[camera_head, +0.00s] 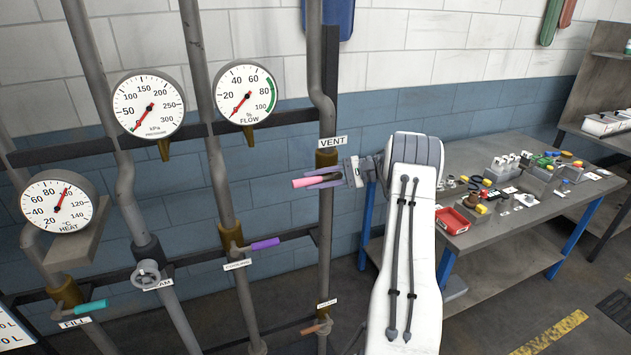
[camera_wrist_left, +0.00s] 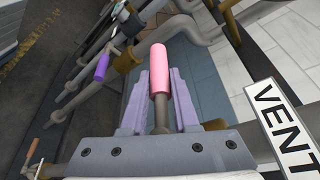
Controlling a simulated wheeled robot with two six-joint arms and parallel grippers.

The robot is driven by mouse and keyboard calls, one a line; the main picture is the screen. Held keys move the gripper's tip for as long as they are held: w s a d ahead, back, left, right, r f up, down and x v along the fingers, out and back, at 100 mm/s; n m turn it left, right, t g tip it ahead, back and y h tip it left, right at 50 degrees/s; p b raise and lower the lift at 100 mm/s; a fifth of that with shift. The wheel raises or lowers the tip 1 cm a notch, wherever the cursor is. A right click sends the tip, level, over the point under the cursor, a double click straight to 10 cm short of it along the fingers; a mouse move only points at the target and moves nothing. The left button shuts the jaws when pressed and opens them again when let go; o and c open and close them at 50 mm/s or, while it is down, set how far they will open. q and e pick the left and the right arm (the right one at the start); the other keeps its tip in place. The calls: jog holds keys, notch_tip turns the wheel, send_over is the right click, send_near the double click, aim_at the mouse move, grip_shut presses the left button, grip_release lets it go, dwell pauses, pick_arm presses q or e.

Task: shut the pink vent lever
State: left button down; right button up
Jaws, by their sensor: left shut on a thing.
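The pink vent lever (camera_head: 303,182) sticks out to the left, roughly level and across its upright pipe, at a brass valve (camera_head: 326,158) under the VENT label (camera_head: 333,141). My left gripper (camera_head: 322,181) is at the lever, its fingers closed around the handle. In the left wrist view the pink handle (camera_wrist_left: 159,70) lies between the purple fingers of my left gripper (camera_wrist_left: 159,95), with its end standing out past the tips. The VENT label (camera_wrist_left: 285,125) shows to the right there. The gripper hides part of the lever near the pipe. My right gripper is not in view.
A purple lever (camera_head: 264,244), a teal lever (camera_head: 90,307) and an orange-brown lever (camera_head: 312,329) sit on nearby pipes. Round gauges (camera_head: 148,104) hang on the left. A grey workbench (camera_head: 480,235) with small parts and a red tray (camera_head: 453,221) stands right of my arm.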

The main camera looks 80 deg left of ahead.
pick_arm(q)
jog(key=c, duration=0.7)
grip_release()
jog(key=shift+r, duration=0.1)
jog(key=shift+w, duration=0.15)
jog(key=shift+w+b, duration=0.3)
jog(key=shift+w, duration=0.05)
jog(key=shift+b+v, duration=1.5)
jog(key=shift+v, duration=3.3)
jog(key=shift+d+r, duration=0.1)
jog(key=shift+d, duration=0.05)
